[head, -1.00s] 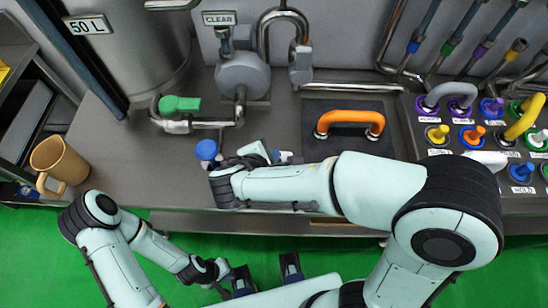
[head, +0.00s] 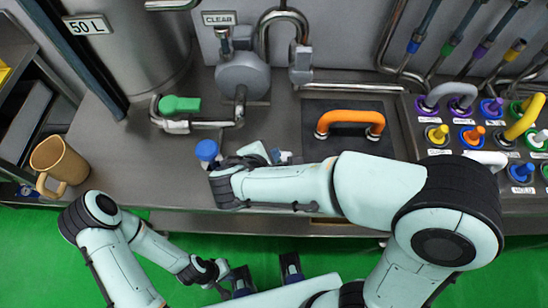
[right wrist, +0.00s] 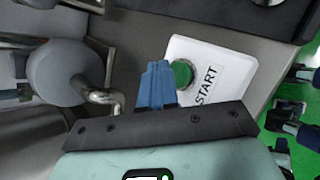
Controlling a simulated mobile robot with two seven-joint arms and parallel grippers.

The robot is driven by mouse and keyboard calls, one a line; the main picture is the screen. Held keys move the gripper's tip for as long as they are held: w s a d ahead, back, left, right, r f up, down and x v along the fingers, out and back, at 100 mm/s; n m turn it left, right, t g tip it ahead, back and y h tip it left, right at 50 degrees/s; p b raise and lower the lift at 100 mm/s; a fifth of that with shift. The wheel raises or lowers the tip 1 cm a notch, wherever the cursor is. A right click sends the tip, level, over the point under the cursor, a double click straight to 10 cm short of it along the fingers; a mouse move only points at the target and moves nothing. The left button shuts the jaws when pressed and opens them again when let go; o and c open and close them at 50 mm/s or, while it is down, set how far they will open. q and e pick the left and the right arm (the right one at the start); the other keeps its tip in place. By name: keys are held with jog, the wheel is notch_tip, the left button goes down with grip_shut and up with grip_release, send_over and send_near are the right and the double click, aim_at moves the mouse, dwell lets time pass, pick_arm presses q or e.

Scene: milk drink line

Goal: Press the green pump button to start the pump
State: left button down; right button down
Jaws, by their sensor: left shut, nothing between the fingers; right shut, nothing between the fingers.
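The green pump button (right wrist: 183,73) shows in the right wrist view on a white plate (right wrist: 218,62) marked START. My right gripper (right wrist: 156,68) is shut with nothing between its blue fingers. Its tip lies right beside the button and overlaps its left edge in the picture; I cannot tell whether they touch. In the head view my right gripper (head: 276,156) is small and largely hidden by its wrist, and the button cannot be made out. My left gripper (head: 220,271) is shut and empty, low in front of the counter, well away from the button.
A green-handled valve (head: 180,104) and grey pump (head: 242,76) stand behind my right gripper. An orange handle (head: 350,121) is to the right, then a panel of coloured plugs (head: 437,134). A tan mug (head: 60,163) stands at left. The counter's left part (head: 120,165) is clear.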

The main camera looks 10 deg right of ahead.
dwell(0.4)
pick_arm(q)
jog(key=shift+s+f+b, duration=0.15)
jog(key=shift+f+b, duration=0.2)
jog(key=shift+f, duration=0.05)
pick_arm(e)
jog(key=shift+f, duration=0.45)
pick_arm(q)
jog(key=shift+s+f+b, duration=0.1)
jog(key=shift+f+b, duration=0.3)
pick_arm(e)
jog(key=shift+f, duration=0.5)
pick_arm(q)
jog(key=shift+r, duration=0.15)
pick_arm(e)
jog(key=shift+r, duration=0.15)
pick_arm(q)
jog(key=shift+w+r+p, duration=0.3)
jog(key=shift+r+p, duration=0.4)
jog(key=shift+p, duration=0.1)
pick_arm(e)
jog(key=shift+r, duration=0.8)
